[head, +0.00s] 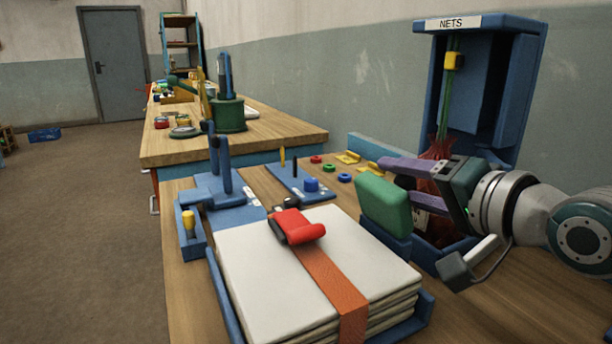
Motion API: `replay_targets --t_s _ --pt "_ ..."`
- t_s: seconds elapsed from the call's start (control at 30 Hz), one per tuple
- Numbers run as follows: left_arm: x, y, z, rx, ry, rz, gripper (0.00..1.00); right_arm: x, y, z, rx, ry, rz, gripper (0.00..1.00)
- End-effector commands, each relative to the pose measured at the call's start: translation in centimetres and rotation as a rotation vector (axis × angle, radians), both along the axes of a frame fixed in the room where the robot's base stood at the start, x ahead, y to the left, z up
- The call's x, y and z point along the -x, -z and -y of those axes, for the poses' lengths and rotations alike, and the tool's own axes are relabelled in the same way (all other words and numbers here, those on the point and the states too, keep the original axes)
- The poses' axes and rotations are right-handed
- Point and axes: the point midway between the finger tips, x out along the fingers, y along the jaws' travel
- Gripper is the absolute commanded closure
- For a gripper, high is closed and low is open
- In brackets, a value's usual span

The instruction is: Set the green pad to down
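The green pad (384,204) is a thick block standing raised and nearly upright on a dark blue base at the right of the head view. My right gripper (396,182) is just behind and above it, coming in from the right. Its two purple fingers are spread apart, one above the other, and the lower fingertip is partly hidden by the pad. I cannot tell whether a finger touches the pad. A red net sack (441,151) hangs behind the fingers, with nothing clearly clamped between them. My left gripper is not in view.
A blue stand labelled NETS (520,80) rises behind the gripper. A stack of white sacks (260,260) with an orange strap and red buckle (298,227) lies in front.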

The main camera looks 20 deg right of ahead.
Motion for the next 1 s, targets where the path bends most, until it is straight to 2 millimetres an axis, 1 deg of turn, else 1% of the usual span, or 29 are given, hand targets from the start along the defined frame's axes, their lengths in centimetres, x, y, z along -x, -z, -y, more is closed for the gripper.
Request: replay_targets --t_s 0.03,0.4,0.47,0.5,1.0 --pt "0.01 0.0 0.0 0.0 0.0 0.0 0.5 0.01 0.0 0.0 0.0 0.0 0.0 0.5" --pt "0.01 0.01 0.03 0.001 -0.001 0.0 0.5 0.02 0.01 0.0 0.0 0.0 0.0 0.91" --pt "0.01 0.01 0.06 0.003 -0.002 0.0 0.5 0.02 0.01 0.0 0.0 0.0 0.0 0.98" --pt "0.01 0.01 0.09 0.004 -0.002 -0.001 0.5 0.02 0.01 0.0 0.0 0.0 0.0 1.0" --pt "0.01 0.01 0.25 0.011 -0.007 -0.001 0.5 0.03 0.02 -0.01 0.0 0.0 0.0 1.0"
